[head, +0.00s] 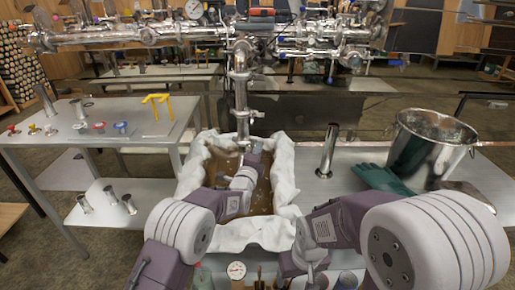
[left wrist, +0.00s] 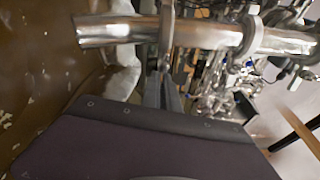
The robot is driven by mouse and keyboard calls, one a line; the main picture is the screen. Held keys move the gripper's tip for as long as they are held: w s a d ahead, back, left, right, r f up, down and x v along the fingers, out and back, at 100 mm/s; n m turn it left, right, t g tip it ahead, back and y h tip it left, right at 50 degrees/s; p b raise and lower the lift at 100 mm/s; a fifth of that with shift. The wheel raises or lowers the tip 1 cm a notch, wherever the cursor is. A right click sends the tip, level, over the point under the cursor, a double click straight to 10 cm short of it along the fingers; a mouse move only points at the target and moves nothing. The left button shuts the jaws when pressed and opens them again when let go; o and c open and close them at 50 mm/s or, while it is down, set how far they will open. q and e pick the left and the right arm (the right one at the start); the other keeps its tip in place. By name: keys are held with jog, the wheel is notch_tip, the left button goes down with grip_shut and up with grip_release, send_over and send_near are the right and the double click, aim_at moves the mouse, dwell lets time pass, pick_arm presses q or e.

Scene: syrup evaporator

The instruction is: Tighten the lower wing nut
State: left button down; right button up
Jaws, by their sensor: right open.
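A shiny vertical pipe (head: 241,90) hangs over the syrup pan. Its lower clamp (head: 244,114) has a small wing nut (head: 257,114) on the right side. In the left wrist view the pipe (left wrist: 105,31) lies across the top, with the lower clamp (left wrist: 167,30) nearer its open end. My left gripper (head: 254,146) is just below the lower clamp. In the left wrist view its two grey fingers (left wrist: 163,82) point at the clamp's bolt and are close together; whether they touch the nut is unclear. My right gripper (head: 289,268) is low at the front, away from the pipe and partly hidden.
The pan (head: 283,180) is lined with white cloth and holds brown liquid. A steel bucket (head: 424,150), green gloves (head: 381,178) and an upright tube (head: 328,151) stand on the right bench. The left table (head: 75,155) carries caps, tubes and a yellow stand. Jars stand at the front.

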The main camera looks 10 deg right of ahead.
pick_arm(q)
jog(key=shift+w+a+f+m+p, duration=0.1)
jog(key=shift+a+f+m+p, duration=0.2)
jog(key=shift+m, duration=1.95)
jog(key=shift+w+a+f+m+p, duration=0.1)
jog(key=shift+w+a+f+m, duration=0.2)
jog(key=shift+m, duration=1.9)
jog(key=shift+s+a+f+m+p, duration=0.15)
jog(key=shift+f+m, duration=0.25)
jog(key=shift+m, duration=1.85)
jog(key=shift+w, duration=0.1)
jog(key=c, duration=1.6)
grip_release()
jog(key=shift+r, duration=0.1)
